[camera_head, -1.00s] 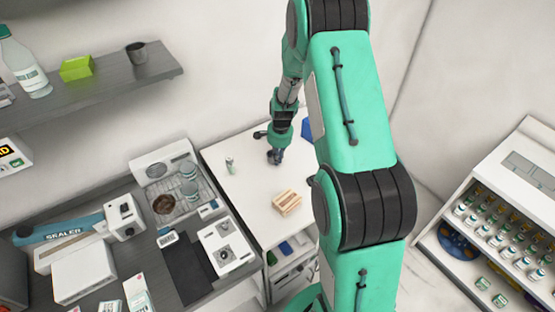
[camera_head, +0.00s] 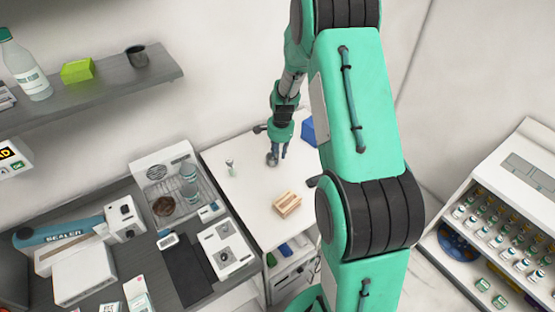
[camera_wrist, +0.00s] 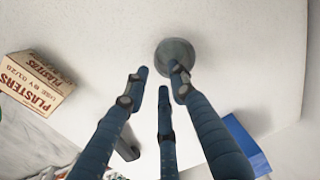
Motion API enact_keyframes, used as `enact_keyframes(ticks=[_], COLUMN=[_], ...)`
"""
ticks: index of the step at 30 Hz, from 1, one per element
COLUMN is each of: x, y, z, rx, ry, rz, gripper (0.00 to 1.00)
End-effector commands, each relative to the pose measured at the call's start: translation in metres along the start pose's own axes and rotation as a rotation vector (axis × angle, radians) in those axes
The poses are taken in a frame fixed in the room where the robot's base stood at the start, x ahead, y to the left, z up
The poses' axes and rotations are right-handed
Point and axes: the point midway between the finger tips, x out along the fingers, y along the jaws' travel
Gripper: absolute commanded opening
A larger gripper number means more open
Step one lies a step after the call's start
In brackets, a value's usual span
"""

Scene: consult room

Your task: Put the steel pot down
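The steel pot (camera_wrist: 176,52) is a small round grey piece on the white table top (camera_head: 243,189). In the wrist view it lies at the fingertips, partly behind the right finger. In the head view the pot (camera_head: 272,159) is small, just left of the fingers. My gripper (camera_head: 279,153) points down over the far part of the table. In the wrist view its dark blue fingers (camera_wrist: 160,80) are spread apart, with bare table between them. The pot appears outside their grasp; whether the right finger still touches it cannot be told.
A plasters box (camera_head: 287,204) lies toward the table's front. A blue box (camera_head: 308,131) stands at the back right, close to my gripper. A small vial (camera_head: 230,167) stands on the left. The table's middle is clear.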

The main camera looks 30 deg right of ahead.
Motion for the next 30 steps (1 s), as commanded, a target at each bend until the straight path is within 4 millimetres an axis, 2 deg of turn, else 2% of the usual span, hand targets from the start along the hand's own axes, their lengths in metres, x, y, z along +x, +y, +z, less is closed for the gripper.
enact_keyframes(ticks=[1, 6, 13, 19, 30], x=[-0.011, -0.040, -0.069, -0.079, -0.080], y=[-0.001, -0.001, 0.000, 0.000, 0.000], z=[0.000, 0.000, 0.000, 0.000, 0.000], rx=[0.000, 0.001, 0.001, 0.001, 0.001], ry=[0.002, 0.001, 0.001, 0.000, 0.000], rz=[-0.002, -0.002, -0.001, 0.000, 0.000], gripper=[0.25, 0.25, 0.25, 0.25, 0.25])
